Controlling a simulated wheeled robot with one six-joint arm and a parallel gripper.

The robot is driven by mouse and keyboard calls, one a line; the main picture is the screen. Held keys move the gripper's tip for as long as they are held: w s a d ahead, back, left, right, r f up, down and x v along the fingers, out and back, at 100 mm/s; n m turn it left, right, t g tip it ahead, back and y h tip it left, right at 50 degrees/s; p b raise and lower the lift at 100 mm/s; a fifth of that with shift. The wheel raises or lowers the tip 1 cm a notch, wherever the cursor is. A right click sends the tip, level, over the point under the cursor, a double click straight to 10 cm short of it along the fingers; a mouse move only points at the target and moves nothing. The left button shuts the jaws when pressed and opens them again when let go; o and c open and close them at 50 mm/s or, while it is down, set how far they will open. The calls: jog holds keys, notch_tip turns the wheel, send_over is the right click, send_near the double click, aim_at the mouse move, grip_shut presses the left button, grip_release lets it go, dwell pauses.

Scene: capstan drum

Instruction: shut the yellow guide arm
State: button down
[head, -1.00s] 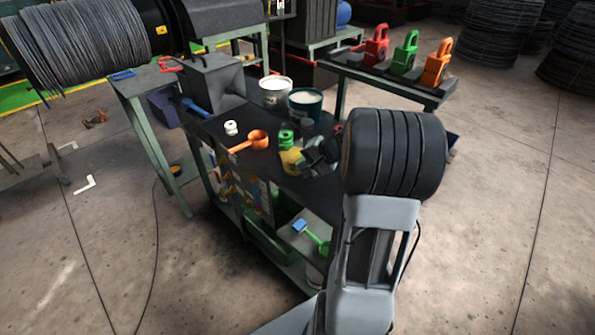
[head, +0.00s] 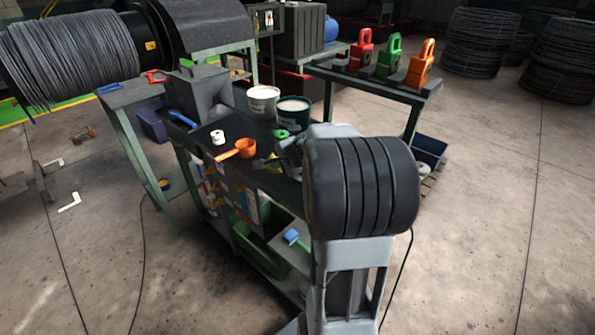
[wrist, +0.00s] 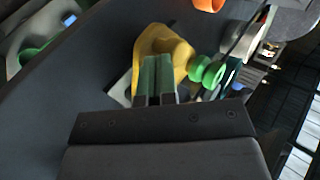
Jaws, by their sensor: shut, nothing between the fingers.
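In the wrist view, a curved yellow thing (wrist: 165,42) lies just beyond my gripper (wrist: 158,60). I cannot tell whether it is the guide arm. My gripper's two dark green fingers are pressed together with nothing between them. They cover part of the yellow thing, and I cannot tell whether they touch it. A green spool-shaped piece (wrist: 208,72) is to its right. In the head view, my gripper (head: 266,163) is low over the dark bench top, and my wrist largely hides the yellow thing. A wire-wound drum (head: 70,60) is at the far left.
A white bucket (head: 263,98) and a dark green bucket (head: 292,110) stand behind. A grey box (head: 200,90) is at the bench's left. Open floor lies right.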

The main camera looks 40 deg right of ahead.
jog(key=shift+w, duration=0.6)
dwell(0.3)
jog(key=s+f+b+v, duration=0.1)
jog(key=s+f+v, duration=0.1)
jog(key=v, duration=1.1)
jog(key=s+a+f+n+g, duration=0.3)
jog(key=s+a+f+n, duration=0.1)
jog(key=a+n, duration=0.4)
jog(key=s+a+f+n+g, duration=0.2)
jog(key=s+a+f+n, duration=0.2)
jog(key=a+n, duration=0.5)
jog(key=shift+s+a+n+g, duration=0.35)
jog(key=shift+s+a, duration=0.6)
jog(key=shift+a, duration=0.35)
